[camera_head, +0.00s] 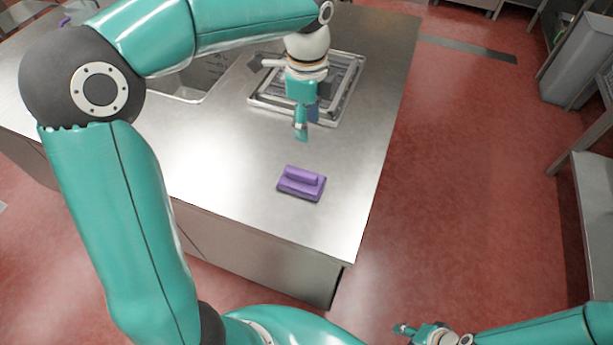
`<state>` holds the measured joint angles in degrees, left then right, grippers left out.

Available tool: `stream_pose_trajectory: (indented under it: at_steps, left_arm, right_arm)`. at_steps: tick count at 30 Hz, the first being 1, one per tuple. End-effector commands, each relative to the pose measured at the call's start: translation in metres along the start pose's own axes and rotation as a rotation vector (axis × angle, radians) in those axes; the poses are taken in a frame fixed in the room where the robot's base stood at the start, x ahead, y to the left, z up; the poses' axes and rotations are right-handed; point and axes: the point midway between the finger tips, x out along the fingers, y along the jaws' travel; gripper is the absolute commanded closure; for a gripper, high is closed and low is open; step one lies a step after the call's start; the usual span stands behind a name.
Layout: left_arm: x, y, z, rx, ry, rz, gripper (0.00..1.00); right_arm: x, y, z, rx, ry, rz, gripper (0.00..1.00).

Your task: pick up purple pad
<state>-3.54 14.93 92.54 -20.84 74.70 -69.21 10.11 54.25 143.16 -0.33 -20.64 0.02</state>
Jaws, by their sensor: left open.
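The purple pad (301,184) lies flat on the steel counter (240,160), near its front right corner. It has a raised ridge, like a handle, along its top. My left gripper (303,130) is open and points down over the counter, beyond the pad and apart from it. Nothing shows between its fingers. My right gripper (404,330) is at the bottom edge of the view, low and away from the counter; only part of it shows and its fingers are too small to judge.
A metal rack or tray (346,103) sits on the counter behind my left gripper. A sink (190,85) is to its left. The counter around the pad is clear. Red floor (450,190) lies to the right, with steel shelving (590,165) at the far right edge.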

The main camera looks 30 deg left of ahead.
Motion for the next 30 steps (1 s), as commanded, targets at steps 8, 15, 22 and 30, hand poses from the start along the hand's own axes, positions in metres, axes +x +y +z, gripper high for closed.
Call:
stream_pose_trajectory:
  at_steps: [8,15,22,30]
  left_arm:
    - [0.057,0.008,0.014,-0.033,-0.001,0.009,0.52]
    - [0.098,0.009,0.017,-0.039,-0.001,0.006,0.52]
    - [0.112,0.009,0.017,-0.040,0.000,0.004,0.52]
    - [0.147,0.017,0.017,-0.040,-0.001,0.007,0.52]
  right_arm:
    - [0.004,0.001,0.000,0.000,-0.001,0.000,0.57]
    - [0.005,0.002,0.000,0.000,0.000,0.000,0.57]
    - [0.005,0.002,0.000,0.000,0.000,0.000,0.57]
    - [0.003,0.001,0.000,0.000,0.000,0.000,0.57]
